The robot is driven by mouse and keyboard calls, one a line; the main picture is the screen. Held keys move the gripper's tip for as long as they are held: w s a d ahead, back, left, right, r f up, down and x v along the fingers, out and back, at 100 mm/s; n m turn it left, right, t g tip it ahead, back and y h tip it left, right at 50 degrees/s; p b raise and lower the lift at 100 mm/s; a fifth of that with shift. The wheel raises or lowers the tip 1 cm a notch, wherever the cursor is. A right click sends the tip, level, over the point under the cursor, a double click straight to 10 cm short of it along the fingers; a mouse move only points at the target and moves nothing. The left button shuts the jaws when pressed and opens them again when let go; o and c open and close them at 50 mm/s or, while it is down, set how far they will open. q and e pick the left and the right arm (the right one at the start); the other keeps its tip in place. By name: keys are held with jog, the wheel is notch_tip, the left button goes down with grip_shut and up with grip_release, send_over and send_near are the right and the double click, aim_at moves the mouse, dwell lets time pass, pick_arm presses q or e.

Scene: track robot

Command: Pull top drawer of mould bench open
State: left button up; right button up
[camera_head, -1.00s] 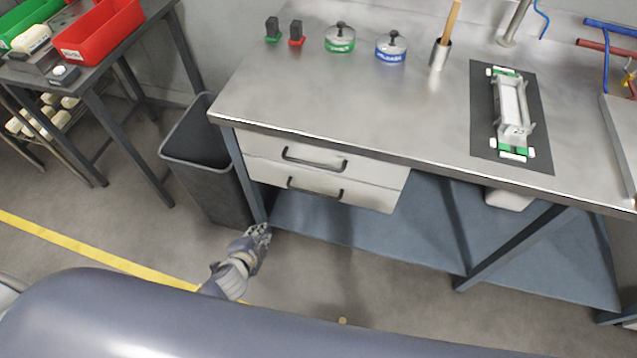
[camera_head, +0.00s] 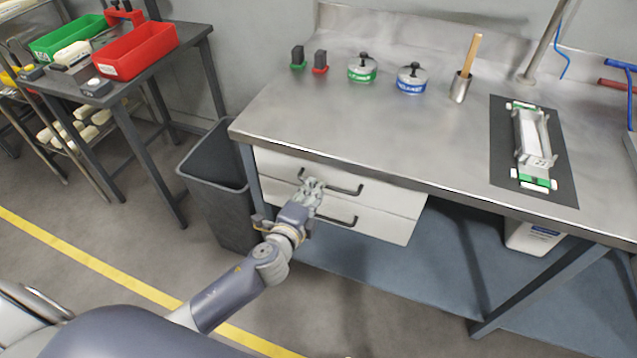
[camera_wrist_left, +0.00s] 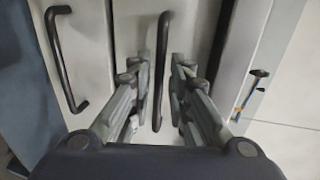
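The mould bench (camera_head: 420,140) has two white drawers under its left end, one above the other, both looking shut. The top drawer (camera_head: 390,198) has a black bar handle (camera_head: 346,190). The lower drawer (camera_head: 385,230) has a similar handle (camera_head: 340,221). My left gripper (camera_head: 312,184) is at the left part of the top handle and covers some of it. In the left wrist view my left gripper (camera_wrist_left: 163,66) is open, its fingers on either side of the top handle (camera_wrist_left: 161,75), with gaps visible. The lower handle (camera_wrist_left: 62,60) is to the left there. My right gripper is not in view.
A grey bin (camera_head: 215,190) stands left of the drawers, close to my left arm. The bench top holds stamps, two round weights, a cup (camera_head: 461,86) and a mould on a dark mat (camera_head: 508,180). A blue lower shelf (camera_head: 400,270) lies beneath.

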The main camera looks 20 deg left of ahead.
pick_arm(q)
jog(key=shift+x, duration=1.85)
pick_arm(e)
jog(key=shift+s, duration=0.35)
pick_arm(q)
grip_shut()
jog(key=shift+s, duration=0.1)
